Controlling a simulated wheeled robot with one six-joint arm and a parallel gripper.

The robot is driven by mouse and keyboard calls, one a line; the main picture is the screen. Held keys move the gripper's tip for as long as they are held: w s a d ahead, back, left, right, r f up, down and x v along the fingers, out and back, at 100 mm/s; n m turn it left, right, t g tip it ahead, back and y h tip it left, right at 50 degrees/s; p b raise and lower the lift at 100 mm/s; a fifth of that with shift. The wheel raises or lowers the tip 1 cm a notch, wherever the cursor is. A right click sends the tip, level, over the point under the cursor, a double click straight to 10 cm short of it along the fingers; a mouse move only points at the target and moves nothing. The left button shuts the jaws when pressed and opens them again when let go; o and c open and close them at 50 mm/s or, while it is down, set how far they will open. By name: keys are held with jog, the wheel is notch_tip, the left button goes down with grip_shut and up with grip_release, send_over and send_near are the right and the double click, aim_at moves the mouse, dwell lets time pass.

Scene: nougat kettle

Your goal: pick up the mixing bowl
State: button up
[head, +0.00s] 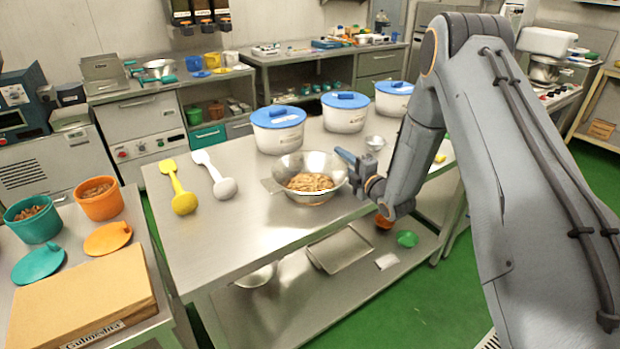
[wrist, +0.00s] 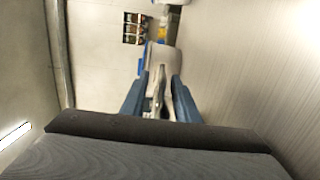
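The mixing bowl (head: 291,189) is a wide, shiny metal bowl with brown nut-like pieces in it. It stands upright on the steel table in the head view, with a flat tab-like handle at its left. My gripper (head: 346,163) is at the bowl's right rim, at about rim height. I cannot tell whether it touches the rim. In the wrist view my gripper (wrist: 159,80) has its two blue fingers apart. Something greyish shows between them, too blurred to name, and the bowl is not clearly recognisable there.
White tubs with blue lids (head: 278,136) stand behind the bowl, with a small metal cup (head: 375,142) nearby. A yellow scoop (head: 180,192) and a white scoop (head: 217,178) lie to the left. The steel table's (head: 235,235) front left is bare.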

jog(key=shift+w, duration=0.1)
grip_shut()
jog(key=shift+r, duration=0.2)
